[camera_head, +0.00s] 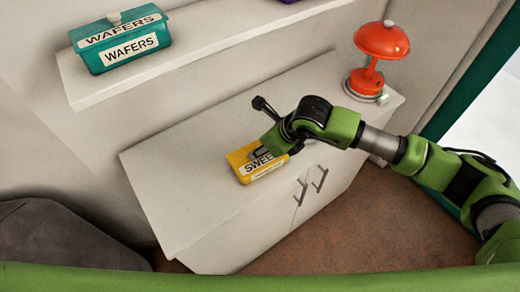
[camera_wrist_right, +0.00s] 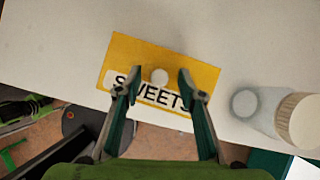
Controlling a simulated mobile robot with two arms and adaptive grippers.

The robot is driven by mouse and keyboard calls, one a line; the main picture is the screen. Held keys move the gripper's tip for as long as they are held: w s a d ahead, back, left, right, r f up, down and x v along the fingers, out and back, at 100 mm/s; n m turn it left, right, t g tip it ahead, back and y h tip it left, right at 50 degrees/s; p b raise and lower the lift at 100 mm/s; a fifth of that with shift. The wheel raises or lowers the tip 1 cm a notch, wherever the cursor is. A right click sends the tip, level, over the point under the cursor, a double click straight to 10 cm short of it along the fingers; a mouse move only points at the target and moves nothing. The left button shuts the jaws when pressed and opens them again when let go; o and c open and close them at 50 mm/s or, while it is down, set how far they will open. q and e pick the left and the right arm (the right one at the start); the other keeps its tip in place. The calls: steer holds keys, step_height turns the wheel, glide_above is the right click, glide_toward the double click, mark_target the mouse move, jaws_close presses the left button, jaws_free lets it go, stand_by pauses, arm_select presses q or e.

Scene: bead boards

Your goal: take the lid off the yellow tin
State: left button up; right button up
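The yellow tin (camera_head: 246,173), labelled SWEETS, stands near the front edge of the white cabinet top. In the right wrist view its yellow lid (camera_wrist_right: 150,55) is seen from above, with a pale round knob (camera_wrist_right: 159,76) in the middle. My right gripper (camera_head: 268,152) is over the tin and hides part of it in the head view. In the wrist view, the right gripper (camera_wrist_right: 158,83) is open, with one finger on each side of the knob and gaps between. Whether the fingertips touch the lid cannot be told. My left gripper is not in view.
A red lamp (camera_head: 383,41) stands at the right end of the white cabinet (camera_head: 185,165). A teal WAFERS tin (camera_head: 120,42) sits on the wall shelf (camera_head: 170,70) above. The cabinet top left of the yellow tin is clear. A dark grey rounded object (camera_head: 60,238) is at lower left.

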steer(key=shift+a+f, duration=0.1)
steer(key=shift+c, duration=0.3)
jaws_close()
